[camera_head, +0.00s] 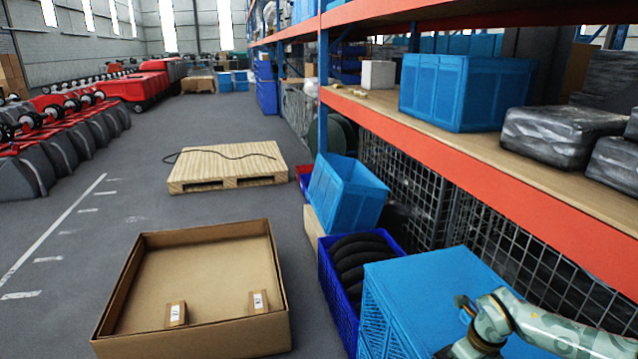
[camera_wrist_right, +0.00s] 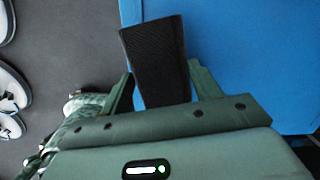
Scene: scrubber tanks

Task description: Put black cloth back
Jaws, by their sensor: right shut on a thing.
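The black cloth (camera_wrist_right: 155,50) is a folded dark strip in the right wrist view. It sits between the two green fingers of my right gripper (camera_wrist_right: 160,76), which is shut on it, and its far end sticks out past the fingertips. Behind it are the edge of a blue surface (camera_wrist_right: 235,55) and the grey floor. In the head view my right arm reaches in at the lower right, over the blue crate (camera_head: 440,285); the cloth cannot be made out clearly there. My left gripper is not in view.
An open cardboard box (camera_head: 190,345) holding two small cartons stands on the floor. A dark blue crate (camera_head: 338,300) holds black rounded items. A tilted light blue bin (camera_head: 345,200) and a pallet (camera_head: 225,165) are farther back. An orange-edged shelf (camera_head: 480,178) runs along the right.

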